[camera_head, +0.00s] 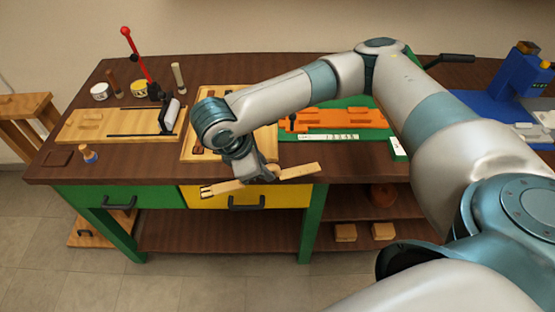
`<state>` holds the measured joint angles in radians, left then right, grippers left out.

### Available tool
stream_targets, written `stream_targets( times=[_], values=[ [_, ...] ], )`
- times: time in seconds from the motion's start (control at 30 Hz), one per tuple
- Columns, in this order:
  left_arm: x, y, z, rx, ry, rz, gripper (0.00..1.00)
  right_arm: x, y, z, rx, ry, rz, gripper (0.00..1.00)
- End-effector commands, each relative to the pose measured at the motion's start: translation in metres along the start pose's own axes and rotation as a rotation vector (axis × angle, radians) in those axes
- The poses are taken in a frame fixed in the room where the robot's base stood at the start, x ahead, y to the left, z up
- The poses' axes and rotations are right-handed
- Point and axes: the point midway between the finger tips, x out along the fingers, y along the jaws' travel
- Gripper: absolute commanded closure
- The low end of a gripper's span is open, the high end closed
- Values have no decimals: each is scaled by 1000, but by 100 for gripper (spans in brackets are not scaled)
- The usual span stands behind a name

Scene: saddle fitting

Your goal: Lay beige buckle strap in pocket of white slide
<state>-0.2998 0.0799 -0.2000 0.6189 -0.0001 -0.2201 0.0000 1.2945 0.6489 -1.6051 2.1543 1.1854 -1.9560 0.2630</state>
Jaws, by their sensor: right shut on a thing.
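My right gripper (262,177) is shut on the beige buckle strap (300,171) near its middle. The strap sticks out on both sides of the gripper, in front of the bench's front edge and above the yellow drawer. Its left end has dark slots or a buckle (207,191); its right end sits slightly higher. A white piece (171,113), which may be the white slide, stands at the right end of a pale wooden board with dark rails (90,124). Its pocket cannot be made out. My left gripper is not in view.
A red-knobbed lever (134,50), jars and upright tools stand behind the board. A second wooden board (238,98) with dark pieces lies partly behind my right arm. An orange tray (340,118) on green and a blue machine (520,75) are farther right.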

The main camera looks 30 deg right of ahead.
Motion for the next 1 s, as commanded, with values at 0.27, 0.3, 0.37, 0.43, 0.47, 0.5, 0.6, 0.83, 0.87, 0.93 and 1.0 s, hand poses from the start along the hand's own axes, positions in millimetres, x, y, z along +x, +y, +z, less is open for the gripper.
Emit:
stream_targets(
  times=[0.27,0.3,0.37,0.43,0.47,0.5,0.6,0.83,0.87,0.93,1.0],
  values=[
    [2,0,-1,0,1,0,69,-28,-14,-10,457,-96,-182,100],
    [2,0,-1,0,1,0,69,-32,-15,-9,534,-112,-214,100],
    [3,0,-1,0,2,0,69,-38,-17,-8,650,-135,-262,100],
    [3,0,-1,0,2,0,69,-45,-19,-6,775,-162,-316,100],
    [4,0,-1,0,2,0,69,-48,-19,-5,826,-172,-337,100],
    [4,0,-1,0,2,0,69,-51,-20,-4,886,-185,-363,100],
    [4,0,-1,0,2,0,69,-58,-20,-2,1001,-211,-412,100],
    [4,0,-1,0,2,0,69,-64,-22,-2,1090,-232,-452,100],
    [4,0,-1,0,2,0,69,-64,-22,-2,1090,-232,-452,100],
    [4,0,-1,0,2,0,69,-64,-22,-2,1089,-232,-452,100],
    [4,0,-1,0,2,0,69,-64,-22,-2,1088,-231,-451,100]
  ],
)
